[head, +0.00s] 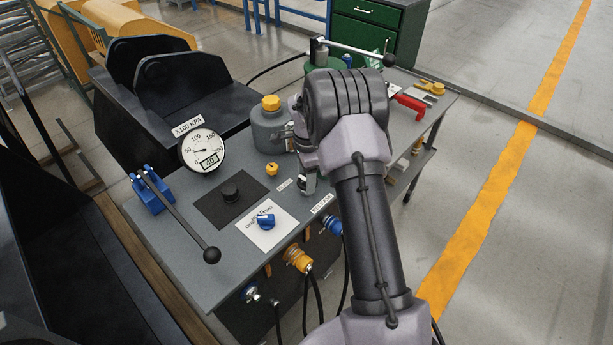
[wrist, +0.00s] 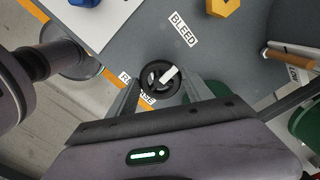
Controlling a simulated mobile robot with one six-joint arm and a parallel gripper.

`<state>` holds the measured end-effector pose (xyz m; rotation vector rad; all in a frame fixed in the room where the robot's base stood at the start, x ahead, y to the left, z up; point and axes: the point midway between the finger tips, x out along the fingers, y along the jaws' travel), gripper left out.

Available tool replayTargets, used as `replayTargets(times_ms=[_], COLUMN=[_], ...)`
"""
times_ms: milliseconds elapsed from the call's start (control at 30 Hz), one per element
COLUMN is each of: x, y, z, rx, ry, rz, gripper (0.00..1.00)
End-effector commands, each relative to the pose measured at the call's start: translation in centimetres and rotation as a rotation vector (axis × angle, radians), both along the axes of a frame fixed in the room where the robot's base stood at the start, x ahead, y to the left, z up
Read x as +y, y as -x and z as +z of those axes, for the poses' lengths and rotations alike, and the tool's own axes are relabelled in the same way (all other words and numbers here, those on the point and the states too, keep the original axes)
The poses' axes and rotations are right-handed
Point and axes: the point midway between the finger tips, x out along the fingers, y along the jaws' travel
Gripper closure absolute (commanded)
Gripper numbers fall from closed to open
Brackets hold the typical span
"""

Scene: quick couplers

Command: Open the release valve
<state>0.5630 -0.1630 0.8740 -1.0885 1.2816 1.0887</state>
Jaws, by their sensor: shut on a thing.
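The release valve is a small black round handwheel (wrist: 161,78) with a white pointer bar across it; it shows in the wrist view on the grey bench top. A label that seems to read RELEASE (wrist: 128,77) lies beside it, partly covered by a finger. My gripper (wrist: 163,86) has a finger on each side of the wheel and is shut on it. How far the wheel is turned is hard to judge.
A yellow knob (head: 272,169) stands close by, near the BLEED label (wrist: 184,29). A grey tank (head: 268,132) with a yellow cap is behind it. A round gauge (head: 203,150), a blue knob (head: 265,221) and a long black lever (head: 180,220) are to the left.

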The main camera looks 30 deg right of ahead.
Motion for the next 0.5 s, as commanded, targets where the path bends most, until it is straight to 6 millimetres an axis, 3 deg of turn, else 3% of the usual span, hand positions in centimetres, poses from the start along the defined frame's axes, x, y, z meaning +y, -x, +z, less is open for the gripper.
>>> replayTargets(times_ms=[500], x=[-0.02], y=[0.11], z=[0.21], rx=[0.000], ry=[0.000], rz=[0.445], gripper=[0.82])
